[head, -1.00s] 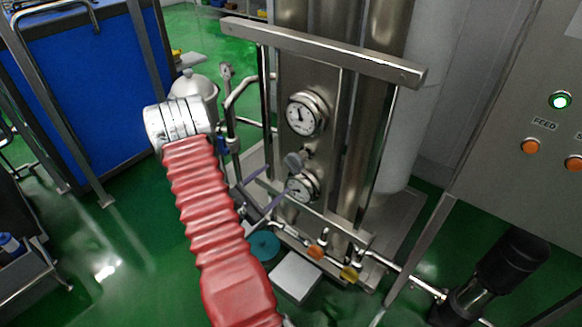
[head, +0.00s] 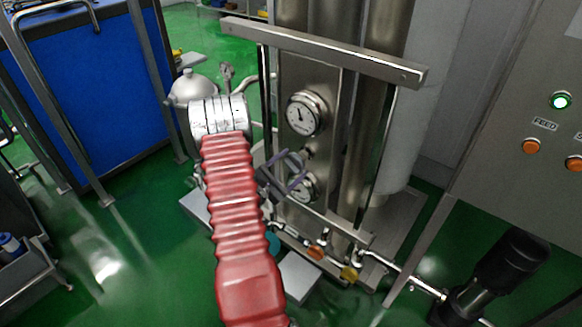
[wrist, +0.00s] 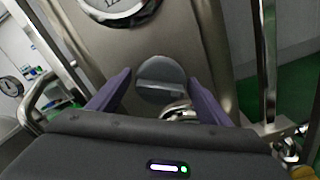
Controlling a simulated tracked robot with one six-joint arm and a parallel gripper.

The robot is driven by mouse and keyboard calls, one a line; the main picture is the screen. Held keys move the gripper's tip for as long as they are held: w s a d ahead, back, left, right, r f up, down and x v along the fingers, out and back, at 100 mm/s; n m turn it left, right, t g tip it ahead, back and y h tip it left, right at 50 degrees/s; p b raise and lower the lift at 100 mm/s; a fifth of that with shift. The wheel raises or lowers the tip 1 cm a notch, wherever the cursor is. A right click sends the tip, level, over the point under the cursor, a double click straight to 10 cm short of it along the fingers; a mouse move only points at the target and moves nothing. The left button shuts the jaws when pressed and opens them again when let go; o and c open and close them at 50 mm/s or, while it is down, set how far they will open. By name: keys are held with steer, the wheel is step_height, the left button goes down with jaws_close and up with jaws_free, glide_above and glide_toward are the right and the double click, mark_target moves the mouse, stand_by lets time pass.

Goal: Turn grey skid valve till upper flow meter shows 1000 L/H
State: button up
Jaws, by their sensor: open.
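The grey valve knob (wrist: 160,80), round with a raised grip bar, is on the steel panel in the wrist view. In the head view my gripper covers most of it. My gripper (head: 297,168) is open, with one purple finger on each side of the knob; I cannot tell whether they touch it. The upper round dial (head: 306,114) sits above the knob; its needle points up, but its numbers are too small to read. Only its lower rim (wrist: 120,8) shows in the wrist view. The lower dial (head: 302,188) is partly hidden behind my gripper.
A steel crossbar (head: 325,52) runs across the skid above the dials. Pipes with orange (head: 316,253) and yellow fittings lie low in front. A control cabinet (head: 510,150) with a lit green lamp stands at the right. Green floor is open at left.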

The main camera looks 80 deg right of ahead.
steer(key=c, duration=0.8)
steer(key=shift+m, duration=1.7)
steer(key=o, duration=0.8)
